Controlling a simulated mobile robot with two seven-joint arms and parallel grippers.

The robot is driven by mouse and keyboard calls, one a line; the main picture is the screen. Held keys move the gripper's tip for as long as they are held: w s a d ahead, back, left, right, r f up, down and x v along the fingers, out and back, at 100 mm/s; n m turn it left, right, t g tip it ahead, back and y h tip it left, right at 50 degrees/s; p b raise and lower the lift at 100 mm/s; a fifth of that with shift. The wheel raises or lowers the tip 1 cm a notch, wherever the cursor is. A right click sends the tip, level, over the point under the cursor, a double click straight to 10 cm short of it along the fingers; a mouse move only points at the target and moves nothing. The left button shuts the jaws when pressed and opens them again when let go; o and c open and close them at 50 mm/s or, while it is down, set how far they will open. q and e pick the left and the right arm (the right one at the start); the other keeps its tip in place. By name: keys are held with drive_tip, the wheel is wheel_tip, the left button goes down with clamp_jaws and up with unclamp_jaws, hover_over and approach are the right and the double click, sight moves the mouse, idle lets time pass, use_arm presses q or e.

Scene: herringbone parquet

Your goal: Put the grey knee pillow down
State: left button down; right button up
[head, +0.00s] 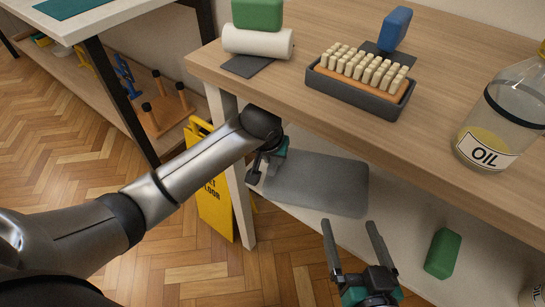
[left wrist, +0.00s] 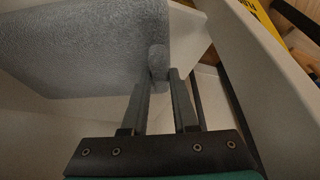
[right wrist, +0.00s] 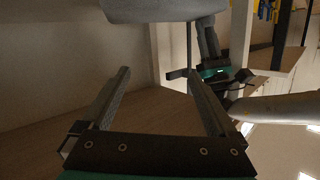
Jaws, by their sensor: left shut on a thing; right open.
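The grey knee pillow (head: 318,185) is a flat, rounded slab lying level, at the lower shelf under the table top. My left gripper (head: 256,172) reaches in at its left end. In the left wrist view the pillow (left wrist: 85,45) fills the upper left, and its small grey tab (left wrist: 158,60) is between the shut fingers (left wrist: 160,78). The right wrist view shows the pillow's edge (right wrist: 165,10) at the top. I cannot tell if its underside touches the shelf. My right gripper (head: 350,224) is open and empty, in front of the pillow.
The pale lower shelf (head: 400,255) holds a green block (head: 443,254) at the right. On the table top (head: 300,110) stand a brush (head: 360,80), a paper roll (head: 258,41) and an oil jar (head: 495,120). A table leg (head: 238,195) and yellow floor sign (head: 210,205) stand beside my left arm.

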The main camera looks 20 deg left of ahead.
sight(261, 191)
use_arm(q)
drive_tip(key=c, duration=0.7)
unclamp_jaws()
drive_tip(key=shift+s+r+p, duration=0.2)
drive_tip(key=shift+r+p, duration=0.4)
drive_tip(key=shift+s, duration=0.25)
drive_tip(key=shift+s+d+p, duration=0.1)
drive_tip(key=shift+s+p, duration=0.5)
drive_tip(key=shift+s, duration=0.45)
drive_tip(key=s+p, duration=0.1)
drive_tip(key=s, duration=0.1)
drive_tip(key=shift+s, duration=0.4)
drive_tip(key=shift+s+d+p, duration=0.15)
drive_tip(key=shift+s+p, duration=0.4)
drive_tip(key=shift+s, duration=1.15)
drive_tip(key=shift+s+d+p, duration=0.1)
drive_tip(key=shift+s+p, duration=0.4)
drive_tip(key=shift+s, duration=1.15)
use_arm(e)
drive_tip(key=s+d+f+g+h, duration=0.1)
drive_tip(key=s+d+g+h, duration=0.4)
drive_tip(key=d+g, duration=0.4)
drive_tip(key=shift+s+d, duration=0.35)
drive_tip(key=shift+d, duration=0.3)
